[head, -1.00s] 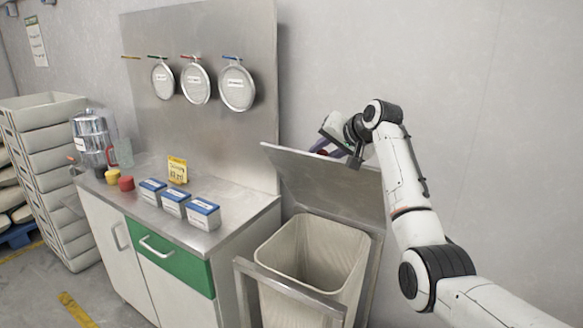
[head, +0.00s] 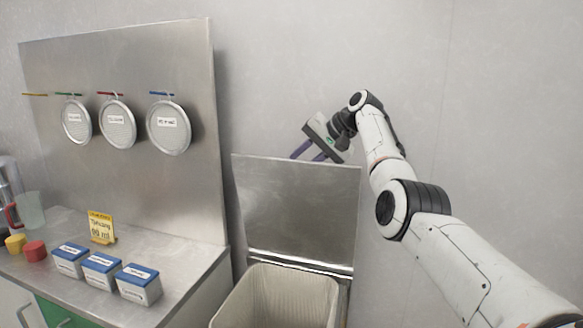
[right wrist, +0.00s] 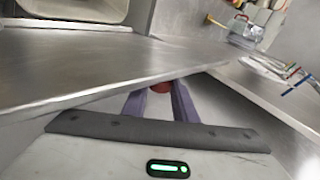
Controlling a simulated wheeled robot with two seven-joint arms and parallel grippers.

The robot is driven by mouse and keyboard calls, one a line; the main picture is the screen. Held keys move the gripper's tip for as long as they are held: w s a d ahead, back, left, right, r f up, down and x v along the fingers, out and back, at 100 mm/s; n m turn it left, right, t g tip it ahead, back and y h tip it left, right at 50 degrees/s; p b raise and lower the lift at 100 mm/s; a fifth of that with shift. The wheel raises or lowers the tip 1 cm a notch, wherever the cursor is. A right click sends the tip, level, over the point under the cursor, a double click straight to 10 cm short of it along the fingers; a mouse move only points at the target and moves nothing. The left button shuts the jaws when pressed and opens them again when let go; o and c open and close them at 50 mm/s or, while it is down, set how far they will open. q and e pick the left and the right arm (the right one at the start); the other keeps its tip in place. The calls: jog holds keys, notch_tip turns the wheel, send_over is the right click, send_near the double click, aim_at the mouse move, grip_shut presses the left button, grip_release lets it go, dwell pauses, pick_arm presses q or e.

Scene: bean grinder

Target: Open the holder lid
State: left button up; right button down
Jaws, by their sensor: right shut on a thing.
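The holder is a cream ribbed bin (head: 285,292) at the lower middle of the head view. Its flat metal lid (head: 296,205) stands raised, nearly upright, behind the opening near the wall. My right gripper (head: 311,151) is at the lid's top edge, its purple fingers partly hidden behind the lid. In the right wrist view the gripper (right wrist: 160,103) is shut on a small red knob (right wrist: 161,87), mostly hidden by the lid plate (right wrist: 100,65). My left gripper is not in view.
A steel counter (head: 190,254) stands left of the bin, with blue-topped boxes (head: 101,268), red and yellow caps (head: 34,251) and a yellow sign (head: 101,226). Round sieves (head: 168,128) hang on a metal back panel (head: 120,60). The wall is bare on the right.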

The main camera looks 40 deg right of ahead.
jog(key=shift+a+f, duration=0.1)
jog(key=shift+a, duration=0.05)
jog(key=c, duration=1.5)
grip_release()
jog(key=shift+o, duration=0.2)
jog(key=shift+s+d+r, duration=0.3)
jog(key=shift+s+r, duration=0.05)
jog(key=shift+r, duration=0.05)
jog(key=b+v, duration=0.2)
jog(key=v, duration=0.7)
jog(key=shift+s, duration=0.1)
